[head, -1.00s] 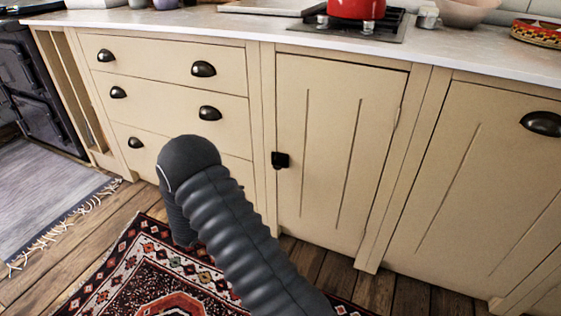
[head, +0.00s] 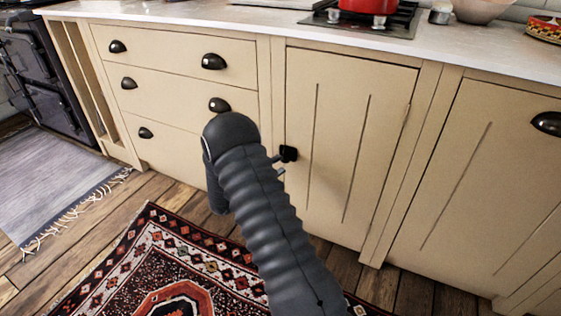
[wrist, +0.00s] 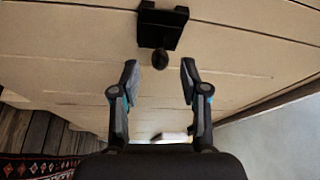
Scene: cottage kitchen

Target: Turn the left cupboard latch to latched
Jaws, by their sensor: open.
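The left cupboard latch (head: 289,153) is a small black piece on the left edge of the cream cupboard door (head: 345,140). In the wrist view the latch (wrist: 162,28) has a dark block fixed to the door and a rounded knob standing out from it. My gripper (wrist: 160,78) is open, with one finger on each side of the line to the knob. The knob's end lies just beyond the fingertips, and I see no contact. In the head view my gripper (head: 278,165) shows only as fingertips beside the latch; my arm hides the rest.
Drawers with black cup handles (head: 214,62) stand left of the door. Another cupboard door (head: 490,180) is at the right. The countertop (head: 230,18) runs above, with a red pot (head: 368,5) on the hob. A patterned rug (head: 130,270) lies on the wooden floor.

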